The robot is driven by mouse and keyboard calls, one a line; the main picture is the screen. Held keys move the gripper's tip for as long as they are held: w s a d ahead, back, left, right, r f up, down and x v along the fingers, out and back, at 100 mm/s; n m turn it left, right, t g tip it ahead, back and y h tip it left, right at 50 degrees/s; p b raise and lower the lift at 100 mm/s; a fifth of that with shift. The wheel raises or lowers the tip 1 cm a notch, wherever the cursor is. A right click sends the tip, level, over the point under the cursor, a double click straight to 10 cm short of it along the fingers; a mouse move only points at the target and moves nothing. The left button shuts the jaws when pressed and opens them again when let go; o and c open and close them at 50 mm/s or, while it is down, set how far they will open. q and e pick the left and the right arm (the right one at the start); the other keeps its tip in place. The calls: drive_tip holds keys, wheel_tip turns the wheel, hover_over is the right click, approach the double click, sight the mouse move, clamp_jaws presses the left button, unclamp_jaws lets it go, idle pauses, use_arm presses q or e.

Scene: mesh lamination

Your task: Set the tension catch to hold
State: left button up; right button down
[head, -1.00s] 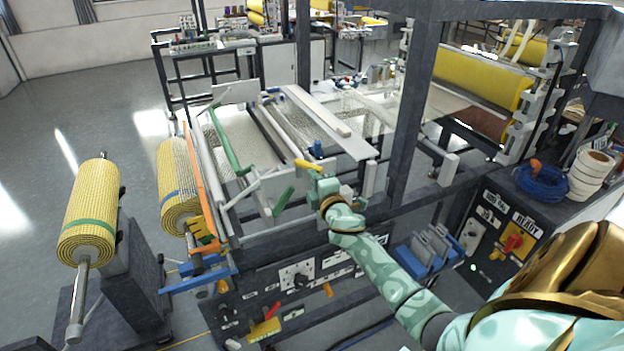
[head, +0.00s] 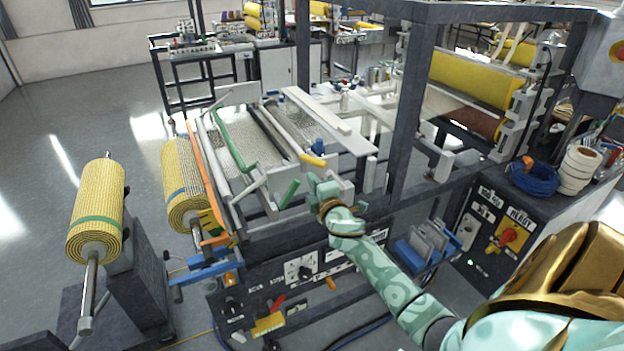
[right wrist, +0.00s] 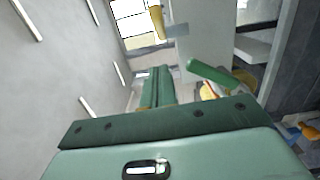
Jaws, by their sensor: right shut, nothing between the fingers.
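A yellow-handled lever (head: 313,160) and a green-handled lever (head: 289,193) stand at the near edge of the mesh machine; I cannot tell which one is the tension catch. My right gripper (head: 315,181) is just below the yellow handle and right of the green one, apparently touching neither. In the right wrist view its fingers (right wrist: 158,85) are together and empty. There the green handle (right wrist: 210,73) shows to the right of the fingertips, and the yellow handle (right wrist: 157,20) shows above them, with a gap. My left gripper is not in view.
A long green bar (head: 232,140) lies along the machine's left side. A yellow mesh roll (head: 183,180) hangs at that side, and another roll (head: 95,210) stands farther left. A dark upright post (head: 405,110) rises right of my right gripper. Knobs sit on the front panel (head: 250,285).

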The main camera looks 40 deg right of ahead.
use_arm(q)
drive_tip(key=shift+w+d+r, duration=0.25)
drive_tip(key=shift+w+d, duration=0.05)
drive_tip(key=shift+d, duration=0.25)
use_arm(e)
drive_tip(key=s+d, duration=0.1)
drive_tip(key=s, duration=0.7)
drive_tip(key=shift+d+f, duration=0.3)
drive_tip(key=shift+f, duration=0.05)
drive_tip(key=shift+s+a, duration=0.1)
drive_tip(key=shift+s, duration=0.05)
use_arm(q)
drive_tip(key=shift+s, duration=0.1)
